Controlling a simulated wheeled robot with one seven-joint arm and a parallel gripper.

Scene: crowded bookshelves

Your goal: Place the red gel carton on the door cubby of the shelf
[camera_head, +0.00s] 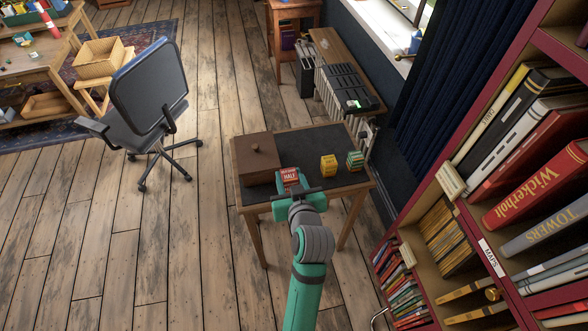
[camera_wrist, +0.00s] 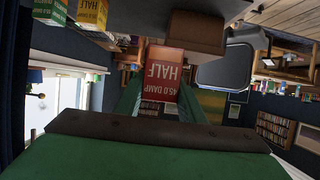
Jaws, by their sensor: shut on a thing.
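The red carton (camera_head: 290,176) with white lettering is between the fingers of my gripper (camera_head: 292,189), over the small dark-topped table. In the wrist view the red carton (camera_wrist: 162,70) shows between the green fingers of my gripper (camera_wrist: 160,100), which are shut on it. Its lettering includes "HALF". I cannot tell whether it touches the tabletop. The dark-red shelf (camera_head: 465,215) stands at the right in the head view, away from my gripper. A small brass knob (camera_head: 492,294) shows low on it. I cannot clearly make out the door cubby.
On the small table (camera_head: 310,142) are a brown lidded box (camera_head: 258,160), a yellow carton (camera_head: 328,165) and a green carton (camera_head: 355,160). Books crowd the shelf. An office chair (camera_head: 150,95) stands at the left. Wooden floor is clear left of the table.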

